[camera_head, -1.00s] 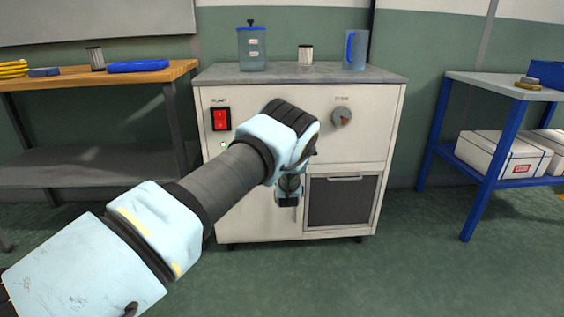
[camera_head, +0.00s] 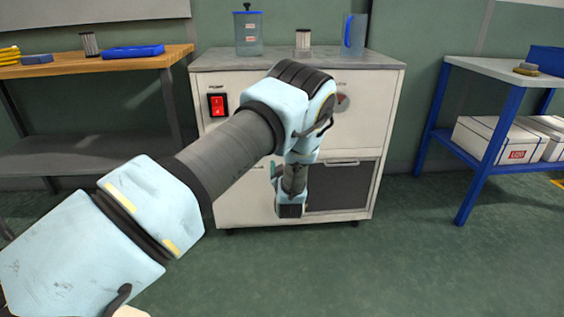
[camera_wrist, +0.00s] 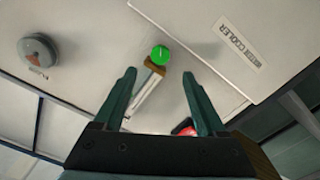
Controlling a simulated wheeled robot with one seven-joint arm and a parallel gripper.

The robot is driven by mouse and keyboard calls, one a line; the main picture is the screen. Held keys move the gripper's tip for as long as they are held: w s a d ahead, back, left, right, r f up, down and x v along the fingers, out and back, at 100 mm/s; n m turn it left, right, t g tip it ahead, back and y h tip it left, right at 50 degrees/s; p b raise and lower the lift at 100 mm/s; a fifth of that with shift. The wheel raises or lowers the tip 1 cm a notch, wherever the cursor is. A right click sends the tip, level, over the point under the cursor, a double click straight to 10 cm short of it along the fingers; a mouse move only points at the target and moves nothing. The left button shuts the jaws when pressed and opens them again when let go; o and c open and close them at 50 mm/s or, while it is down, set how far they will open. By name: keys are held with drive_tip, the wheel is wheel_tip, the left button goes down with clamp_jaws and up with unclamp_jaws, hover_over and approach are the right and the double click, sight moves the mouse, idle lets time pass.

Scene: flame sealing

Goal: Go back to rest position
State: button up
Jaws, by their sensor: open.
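My gripper (camera_wrist: 159,74) is open, with nothing between its two dark green fingers. In the wrist view it faces the front of the white cabinet, apart from it as far as I can tell. A lit green round light (camera_wrist: 160,55) shows between the fingers. In the head view my arm reaches forward from the lower left, its wrist bent down before the white cabinet (camera_head: 239,208). The fingers are mostly hidden there.
The cabinet front has a red switch (camera_head: 217,105) and a dial (camera_wrist: 40,49). A lidded container (camera_head: 249,36), a small cylinder (camera_head: 303,39) and a jug (camera_head: 354,33) stand on top. A wooden bench (camera_head: 70,66) is left, a blue-legged table (camera_head: 490,67) right. Floor in front is clear.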

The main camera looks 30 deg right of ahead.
idle(0.3)
drive_tip(key=w+a+r+g+y, duration=0.2)
drive_tip(key=w+a+r+g, duration=0.15)
drive_tip(key=a, duration=0.85)
drive_tip(key=w+a+r+g+y, duration=0.25)
drive_tip(key=a+r+g, duration=0.2)
drive_tip(key=a, duration=0.75)
drive_tip(key=s+a+r+m+g+y, duration=0.1)
drive_tip(key=s+a+r+g, duration=0.2)
drive_tip(key=s+a, duration=0.9)
drive_tip(key=s+a+r+m+g+y, duration=0.1)
drive_tip(key=s+a+r+g+y, duration=0.2)
drive_tip(key=s+a, duration=0.85)
wheel_tip(320, 180, up, 25)
drive_tip(key=s+a+h+p, duration=0.1)
drive_tip(key=p, duration=2.3)
drive_tip(key=shift+s+r+g, duration=0.15)
drive_tip(key=shift+s+g, duration=0.05)
drive_tip(key=shift+g, duration=0.2)
drive_tip(key=shift+o, duration=0.2)
